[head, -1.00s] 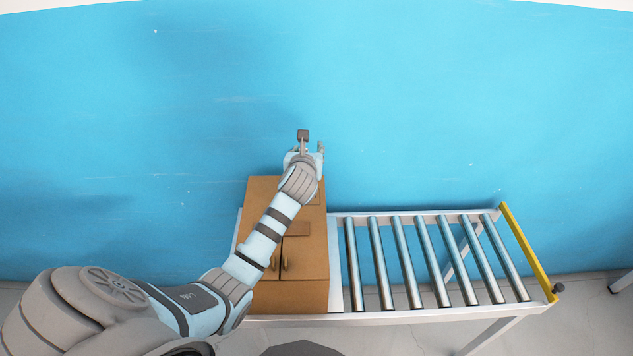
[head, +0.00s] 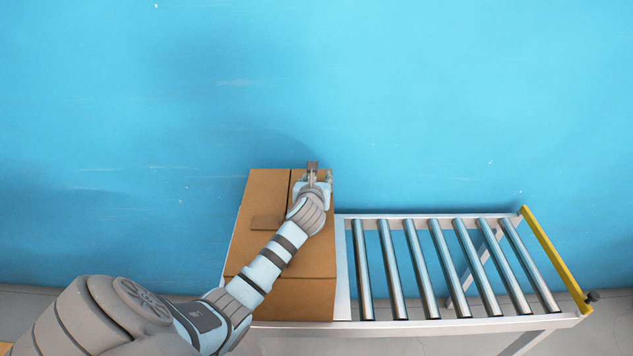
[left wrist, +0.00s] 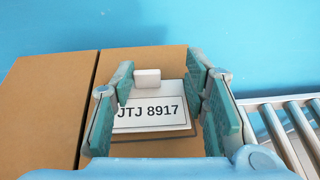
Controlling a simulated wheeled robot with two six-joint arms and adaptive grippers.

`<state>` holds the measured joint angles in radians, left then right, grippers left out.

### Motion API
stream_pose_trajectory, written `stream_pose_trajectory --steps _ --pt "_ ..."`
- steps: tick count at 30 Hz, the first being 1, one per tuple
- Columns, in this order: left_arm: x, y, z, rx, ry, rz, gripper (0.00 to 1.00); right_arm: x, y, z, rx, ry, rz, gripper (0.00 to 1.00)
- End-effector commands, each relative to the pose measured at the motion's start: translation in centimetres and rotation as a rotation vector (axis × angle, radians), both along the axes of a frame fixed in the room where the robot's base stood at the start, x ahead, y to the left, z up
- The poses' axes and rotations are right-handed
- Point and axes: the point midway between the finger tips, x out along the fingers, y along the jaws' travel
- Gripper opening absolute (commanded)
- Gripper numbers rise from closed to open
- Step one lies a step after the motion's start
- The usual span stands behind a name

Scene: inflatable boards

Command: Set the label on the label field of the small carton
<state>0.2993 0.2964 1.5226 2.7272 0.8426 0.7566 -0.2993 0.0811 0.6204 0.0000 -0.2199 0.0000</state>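The small carton (head: 262,195) is a brown box standing at the left end of the roller table. My left gripper (head: 321,172) is over the far right part of the carton. Its teal fingers (left wrist: 160,72) stand apart on both sides of the white block, with gaps. My right gripper is out of view.
The roller table (head: 440,219) runs to the right with bare rollers and a yellow end bar (head: 555,258). A flat brown patch (head: 268,222) lies on the carton top. A blue wall (head: 450,100) rises behind.

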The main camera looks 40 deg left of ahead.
Motion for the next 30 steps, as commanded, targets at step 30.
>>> stream_pose_trajectory --steps 30 --pt "-8.7 -5.6 4.8 -0.001 0.001 -0.001 0.61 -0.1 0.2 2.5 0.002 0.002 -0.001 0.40"
